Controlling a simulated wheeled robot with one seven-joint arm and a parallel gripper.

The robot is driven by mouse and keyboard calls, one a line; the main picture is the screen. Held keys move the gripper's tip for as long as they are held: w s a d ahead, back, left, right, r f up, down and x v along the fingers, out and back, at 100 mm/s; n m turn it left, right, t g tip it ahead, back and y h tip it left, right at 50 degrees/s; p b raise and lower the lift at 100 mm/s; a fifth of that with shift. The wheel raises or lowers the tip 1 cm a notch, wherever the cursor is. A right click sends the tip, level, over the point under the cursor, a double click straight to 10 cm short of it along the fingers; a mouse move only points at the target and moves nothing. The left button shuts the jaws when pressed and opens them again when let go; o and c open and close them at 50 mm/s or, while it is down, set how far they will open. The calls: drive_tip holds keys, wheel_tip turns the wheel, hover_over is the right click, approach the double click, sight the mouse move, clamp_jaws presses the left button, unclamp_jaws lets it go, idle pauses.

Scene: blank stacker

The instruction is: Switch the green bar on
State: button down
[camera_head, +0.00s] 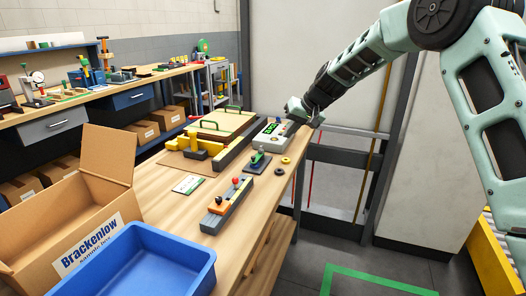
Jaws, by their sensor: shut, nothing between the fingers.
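My gripper (303,114) is just beside and above the box's far right corner. It looks shut and holds nothing; whether it touches the box cannot be told. Green bar-shaped handles (205,124) stand on a tan board to the left of the box. A small green clamp-like piece (259,159) sits in front of the box. Which of these green parts is the bar cannot be told.
A grey fixture with a red knob (227,203), a white card (188,184) and yellow rings (286,160) lie on the bench (175,222). A blue bin (150,262) and an open cardboard box (70,213) stand at front left. A dark-framed panel stands behind my gripper.

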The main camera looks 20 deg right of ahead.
drive_tip(key=shift+f, duration=0.1)
drive_tip(key=p, duration=0.1)
approach(256, 160)
drive_tip(key=f, duration=0.1)
drive_tip(key=w+d+f, duration=0.1)
drive_tip(key=f, duration=0.1)
drive_tip(key=shift+w+d+f, duration=0.15)
drive_tip(key=shift+d+f, duration=0.2)
drive_tip(key=shift+f, duration=0.05)
drive_tip(key=a+p, duration=0.1)
drive_tip(key=a, duration=0.1)
drive_tip(key=shift+w+a, duration=0.15)
drive_tip(key=shift+a, duration=0.15)
drive_tip(key=shift+w+a+f, duration=0.15)
drive_tip(key=shift+a+f, duration=0.05)
drive_tip(key=shift+a, duration=0.35)
